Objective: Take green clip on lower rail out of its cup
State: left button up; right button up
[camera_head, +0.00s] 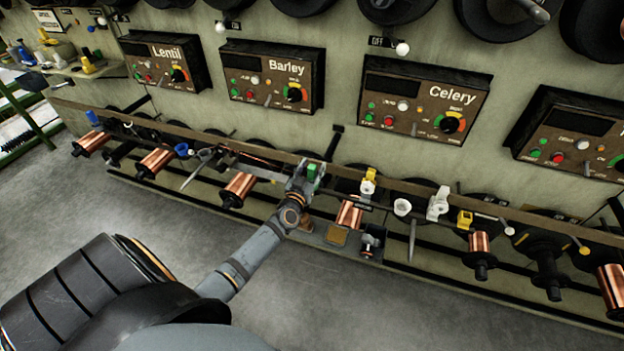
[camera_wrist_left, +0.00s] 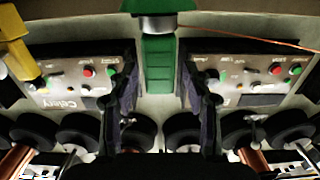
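The green clip (camera_head: 312,173) is upright at the lower rail (camera_head: 420,191), near the middle of the head view. In the left wrist view, the green clip (camera_wrist_left: 158,68) hangs down the picture, with a grey round collar, perhaps its cup (camera_wrist_left: 157,26), around its upper part. My left gripper (camera_head: 306,176) is at the clip. In the left wrist view, its two dark fingers (camera_wrist_left: 157,92) stand either side of the clip, with a narrow gap on each side. The gripper is open. The cup is hidden in the head view. My right gripper is not in view.
A yellow clip (camera_head: 369,181) and white clips (camera_head: 438,203) sit along the rail to the right. Copper spools (camera_head: 350,213) and a grey pointed tool (camera_head: 197,170) hang close by. Labelled panels (camera_head: 427,102) are on the wall above. The floor in front is clear.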

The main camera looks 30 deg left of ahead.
pick_arm(q)
grip_shut()
notch_tip(320, 180, up, 10)
jog(key=p, duration=0.9)
